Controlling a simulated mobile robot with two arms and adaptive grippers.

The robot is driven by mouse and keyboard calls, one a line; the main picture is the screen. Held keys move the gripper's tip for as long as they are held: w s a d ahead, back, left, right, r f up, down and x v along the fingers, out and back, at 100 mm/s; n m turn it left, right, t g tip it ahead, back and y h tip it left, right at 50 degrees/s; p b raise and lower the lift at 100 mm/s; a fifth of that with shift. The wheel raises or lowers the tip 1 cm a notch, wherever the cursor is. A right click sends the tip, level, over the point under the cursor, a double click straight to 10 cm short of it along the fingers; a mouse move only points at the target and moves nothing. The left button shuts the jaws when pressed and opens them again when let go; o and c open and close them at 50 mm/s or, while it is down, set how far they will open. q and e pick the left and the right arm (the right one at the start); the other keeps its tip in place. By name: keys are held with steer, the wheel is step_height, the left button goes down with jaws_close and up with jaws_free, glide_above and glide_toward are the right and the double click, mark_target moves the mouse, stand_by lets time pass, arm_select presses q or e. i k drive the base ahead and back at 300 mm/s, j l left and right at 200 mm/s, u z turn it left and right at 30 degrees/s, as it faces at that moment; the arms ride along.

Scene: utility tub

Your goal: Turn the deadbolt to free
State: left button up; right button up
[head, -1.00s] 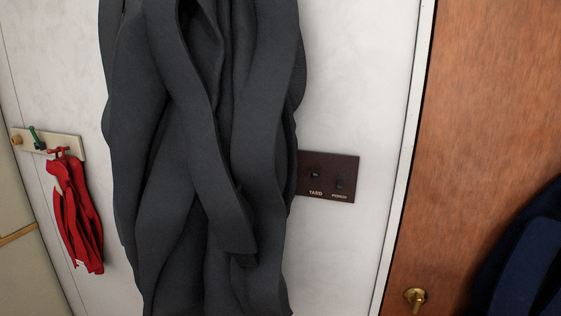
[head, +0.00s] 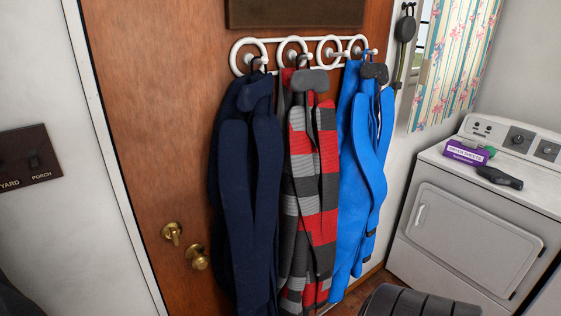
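The deadbolt (head: 172,233) is a small brass thumb-turn on the left side of the brown wooden door (head: 150,120), in the lower left of the head view. It is small here, and I cannot tell for sure whether it is thrown or free. A round brass doorknob (head: 197,257) sits just below and to the right of it. Nothing covers the deadbolt.
Navy (head: 250,190), striped (head: 311,190) and blue (head: 362,170) garments hang from a white rack (head: 290,42) on the door, right of the knob. A white dryer (head: 470,225) stands at the right.

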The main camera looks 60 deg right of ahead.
mark_target(173, 233)
steer(key=k+z, duration=0.2)
steer(key=z, duration=0.3)
steer(key=k+z, duration=0.2)
steer(key=z, duration=0.9)
